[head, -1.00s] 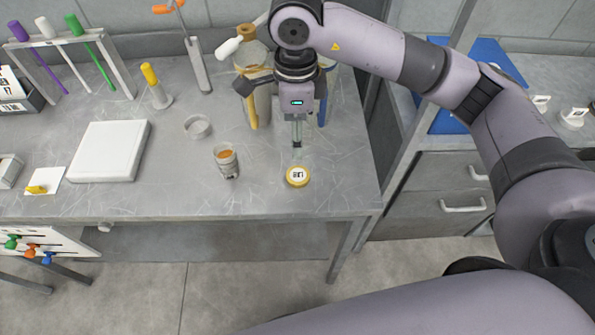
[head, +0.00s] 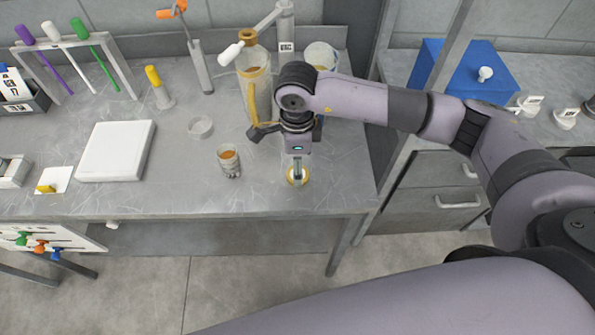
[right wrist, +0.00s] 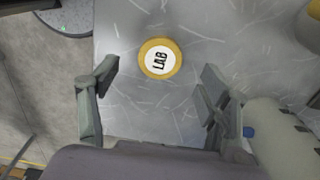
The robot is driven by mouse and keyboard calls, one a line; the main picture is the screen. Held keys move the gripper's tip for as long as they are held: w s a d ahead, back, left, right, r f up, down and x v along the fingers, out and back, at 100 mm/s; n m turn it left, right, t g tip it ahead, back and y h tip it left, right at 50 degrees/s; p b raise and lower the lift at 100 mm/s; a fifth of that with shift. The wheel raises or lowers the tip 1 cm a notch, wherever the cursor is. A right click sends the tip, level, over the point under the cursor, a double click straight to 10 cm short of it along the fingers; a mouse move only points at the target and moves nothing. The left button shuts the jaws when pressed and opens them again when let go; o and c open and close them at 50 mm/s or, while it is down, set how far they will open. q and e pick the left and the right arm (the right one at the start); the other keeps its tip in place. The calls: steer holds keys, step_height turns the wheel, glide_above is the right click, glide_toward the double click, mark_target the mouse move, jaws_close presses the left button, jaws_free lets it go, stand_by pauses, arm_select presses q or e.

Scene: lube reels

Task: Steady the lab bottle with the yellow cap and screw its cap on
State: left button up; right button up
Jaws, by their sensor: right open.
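The round yellow cap (head: 304,178) is near the front of the grey bench, partly hidden by my right gripper (head: 297,172). In the right wrist view the yellow cap (right wrist: 160,58) shows from above, with a white face marked LAB. Whether it lies on the bench or sits on something is hard to tell. My left gripper is not in view.
A white bucket (head: 321,52) is behind my arm. A shallow clear dish (head: 200,127) and a white slab (head: 116,151) lie left. The bench between jar and front edge is clear.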

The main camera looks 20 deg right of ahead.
steer(key=f+p, duration=0.1)
steer(key=f, duration=0.2)
steer(key=shift+d+f, duration=0.2)
steer(key=shift+f, duration=0.3)
steer(key=c, duration=0.8)
